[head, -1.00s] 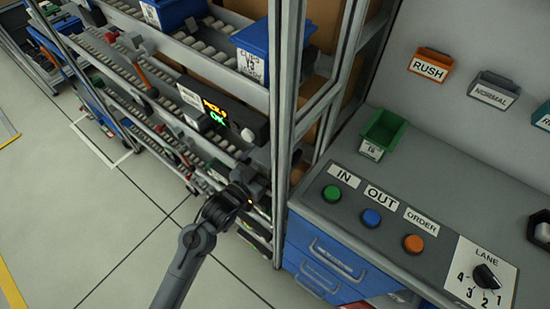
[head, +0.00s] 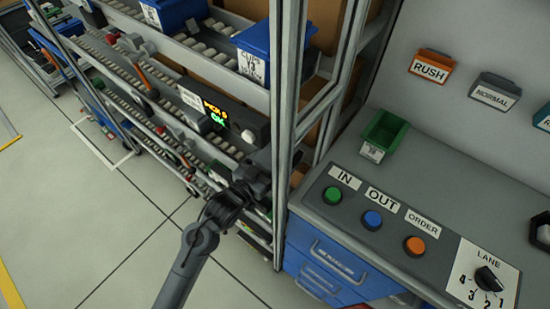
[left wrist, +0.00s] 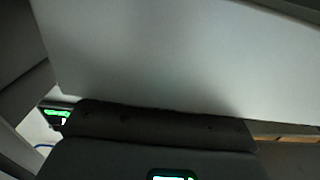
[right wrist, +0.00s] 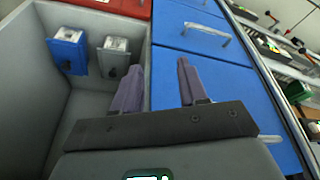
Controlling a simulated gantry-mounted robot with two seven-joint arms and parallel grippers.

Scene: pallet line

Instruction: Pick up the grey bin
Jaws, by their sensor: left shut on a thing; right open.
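A smooth pale grey face fills most of the left wrist view; I take it as the grey bin (left wrist: 170,60), though no rim or label shows. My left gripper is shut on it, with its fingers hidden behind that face. In the head view my left gripper (head: 262,172) is beside the rack post, at the rack's lower levels; what it holds cannot be made out there. My right gripper (right wrist: 160,85) is open and empty, beside a large grey tote (right wrist: 25,95).
Blue drawers (right wrist: 210,80) are right of my right gripper. The bench (head: 330,245) has buttons and a green bin (head: 384,134). The rack post (head: 287,110) stands close to my left gripper.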

